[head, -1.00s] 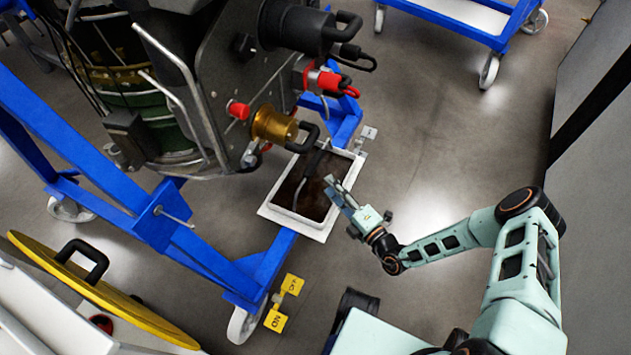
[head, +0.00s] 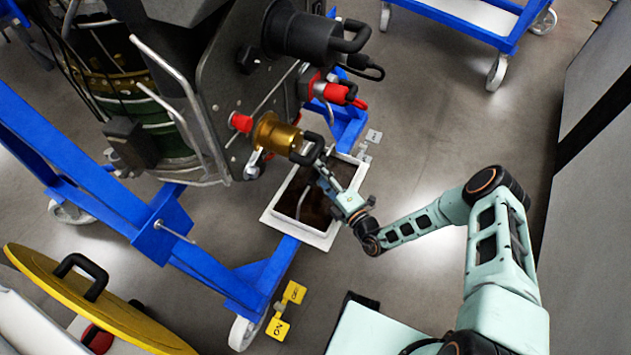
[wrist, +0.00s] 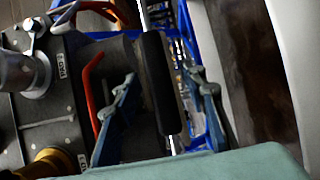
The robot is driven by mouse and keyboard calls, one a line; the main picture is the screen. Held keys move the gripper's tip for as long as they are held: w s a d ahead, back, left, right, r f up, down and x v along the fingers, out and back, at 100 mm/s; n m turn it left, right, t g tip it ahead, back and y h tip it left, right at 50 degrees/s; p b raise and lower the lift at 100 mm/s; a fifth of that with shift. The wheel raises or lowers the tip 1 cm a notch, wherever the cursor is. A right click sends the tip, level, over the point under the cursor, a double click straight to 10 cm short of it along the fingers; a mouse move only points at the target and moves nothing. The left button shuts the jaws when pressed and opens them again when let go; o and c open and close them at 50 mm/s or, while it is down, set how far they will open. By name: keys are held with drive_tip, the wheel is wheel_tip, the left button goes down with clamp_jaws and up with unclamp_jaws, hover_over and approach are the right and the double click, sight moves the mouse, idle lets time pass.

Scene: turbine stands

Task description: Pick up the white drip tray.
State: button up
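My gripper (head: 320,168) is over the tray's far part, close to the black handle (head: 311,150) by the brass plug. In the wrist view my gripper (wrist: 160,80) is open, its two fingers apart, with a black bar showing between them. I cannot tell whether they touch it. My gripper and forearm hide part of the tray.
The brass plug (head: 272,134) and red-capped fittings (head: 334,93) project from the engine above the tray. Blue stand beams (head: 225,278) run beside it.

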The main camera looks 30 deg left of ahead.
drive_tip(key=shift+w+a, duration=0.25)
drive_tip(key=shift+a, duration=0.15)
clamp_jaws()
